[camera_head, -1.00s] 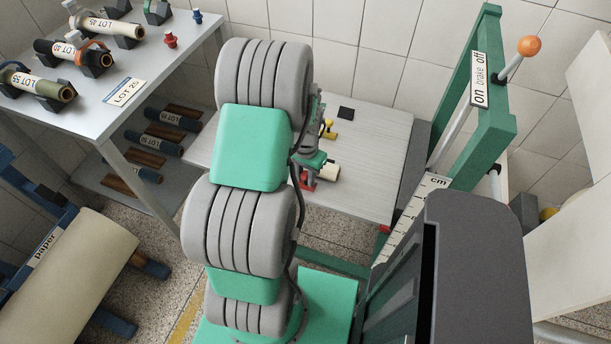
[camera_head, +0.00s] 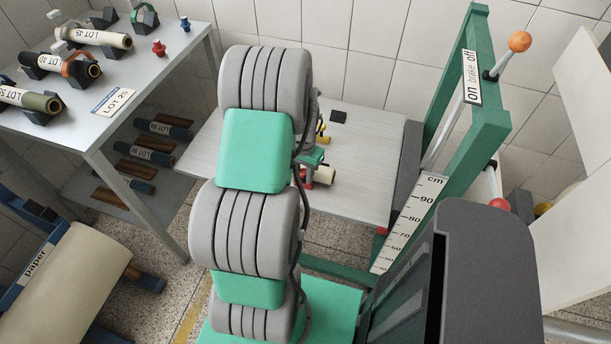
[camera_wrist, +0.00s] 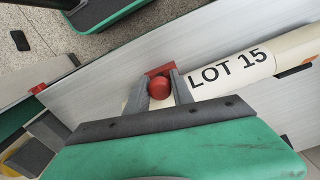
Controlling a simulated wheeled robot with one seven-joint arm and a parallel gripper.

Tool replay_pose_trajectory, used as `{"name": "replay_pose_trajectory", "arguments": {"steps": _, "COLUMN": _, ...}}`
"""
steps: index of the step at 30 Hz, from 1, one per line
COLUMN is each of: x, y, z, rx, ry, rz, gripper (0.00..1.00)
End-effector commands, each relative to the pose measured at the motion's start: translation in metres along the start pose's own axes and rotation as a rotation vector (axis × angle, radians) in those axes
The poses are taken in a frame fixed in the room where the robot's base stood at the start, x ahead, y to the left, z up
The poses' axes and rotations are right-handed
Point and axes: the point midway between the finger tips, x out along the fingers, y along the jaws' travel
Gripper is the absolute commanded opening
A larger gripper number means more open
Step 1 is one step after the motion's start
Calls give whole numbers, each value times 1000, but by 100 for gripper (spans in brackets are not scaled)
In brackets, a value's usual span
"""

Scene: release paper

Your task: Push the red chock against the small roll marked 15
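The red chock (camera_wrist: 160,71) is on the pale grey table in the wrist view, its round red knob between my fingers. My gripper (camera_wrist: 160,86) is closed around this knob, one finger on each side. The cream roll marked LOT 15 (camera_wrist: 240,66) lies right beside the chock and runs off to the right. A finger hides part of the roll, and I cannot tell whether chock and roll touch. In the head view the roll's end (camera_head: 325,175) shows at the right of my arm, with a bit of red chock (camera_head: 307,181) beside it.
The pale table (camera_head: 370,155) has free room right of the roll. A black square (camera_head: 338,116) lies at its back. A green brake frame (camera_head: 470,120) with an orange-knobbed lever (camera_head: 519,42) stands at the right. A shelf table (camera_head: 160,70) with rolls stands at the left.

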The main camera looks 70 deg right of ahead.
Motion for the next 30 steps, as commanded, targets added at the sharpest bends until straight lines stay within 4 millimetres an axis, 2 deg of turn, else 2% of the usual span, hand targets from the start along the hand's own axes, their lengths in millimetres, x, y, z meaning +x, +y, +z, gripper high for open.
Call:
{"name": "replay_pose_trajectory", "arguments": {"steps": 1, "x": 0, "y": 0, "z": 0, "rx": 0, "ry": 0, "rz": 0, "gripper": 33}}
{"name": "replay_pose_trajectory", "arguments": {"steps": 5, "x": 0, "y": 0, "z": 0, "rx": 1, "ry": -1, "rz": 0, "gripper": 44}}
{"name": "replay_pose_trajectory", "arguments": {"steps": 14, "x": -4, "y": 1, "z": -1, "rx": 2, "ry": 1, "rz": -1, "gripper": 44}}
{"name": "replay_pose_trajectory", "arguments": {"steps": 17, "x": -18, "y": 0, "z": -2, "rx": 2, "ry": 3, "rz": -2, "gripper": 44}}
{"name": "replay_pose_trajectory", "arguments": {"steps": 24, "x": -66, "y": 1, "z": -1, "rx": 2, "ry": 2, "rz": -2, "gripper": 44}}
{"name": "replay_pose_trajectory", "arguments": {"steps": 30, "x": -78, "y": 1, "z": 0, "rx": 2, "ry": -2, "rz": 0, "gripper": 44}}
